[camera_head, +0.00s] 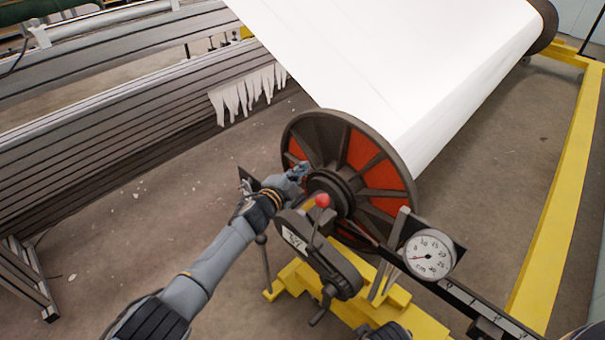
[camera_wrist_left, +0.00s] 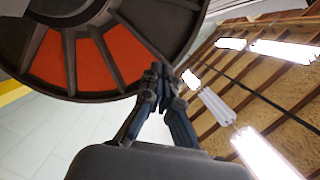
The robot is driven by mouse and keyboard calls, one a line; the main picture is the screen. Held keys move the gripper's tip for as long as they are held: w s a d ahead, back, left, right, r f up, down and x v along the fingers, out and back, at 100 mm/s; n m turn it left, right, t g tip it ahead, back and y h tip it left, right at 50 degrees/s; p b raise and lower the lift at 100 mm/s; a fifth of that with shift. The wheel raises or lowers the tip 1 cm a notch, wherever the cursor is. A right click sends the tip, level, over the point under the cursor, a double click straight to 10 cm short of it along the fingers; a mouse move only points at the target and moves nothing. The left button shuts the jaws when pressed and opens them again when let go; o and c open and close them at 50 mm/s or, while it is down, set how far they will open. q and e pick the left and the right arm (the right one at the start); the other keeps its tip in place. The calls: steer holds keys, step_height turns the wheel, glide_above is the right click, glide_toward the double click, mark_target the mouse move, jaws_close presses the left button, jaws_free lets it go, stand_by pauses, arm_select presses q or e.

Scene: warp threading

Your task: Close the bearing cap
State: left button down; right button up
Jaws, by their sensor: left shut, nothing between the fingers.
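In the head view, a dark bearing cap (camera_head: 336,262) with a white label sits at the beam's near end, on a yellow stand (camera_head: 297,281). A red ball knob (camera_head: 322,200) stands on a lever beside it, in front of the beam's hub. I cannot tell for sure how far the cap is swung over the shaft. My left gripper (camera_head: 303,169) is shut and empty, above and left of the red knob, in front of the flange. In the left wrist view, the shut fingers (camera_wrist_left: 162,70) point up just below the flange rim.
A large flange (camera_head: 361,152) with orange-red sectors ends the white warp beam (camera_head: 400,60). A round dial gauge (camera_head: 428,254) stands right of the cap. A yellow rail (camera_head: 560,200) runs along the right. Slatted machinery (camera_head: 100,115) fills the left; the floor between is open.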

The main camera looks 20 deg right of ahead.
arm_select(q)
steer(key=shift+a, duration=0.15)
steer(key=v, duration=1.1)
steer(key=shift+s+a, duration=0.2)
steer(key=shift+s, duration=0.1)
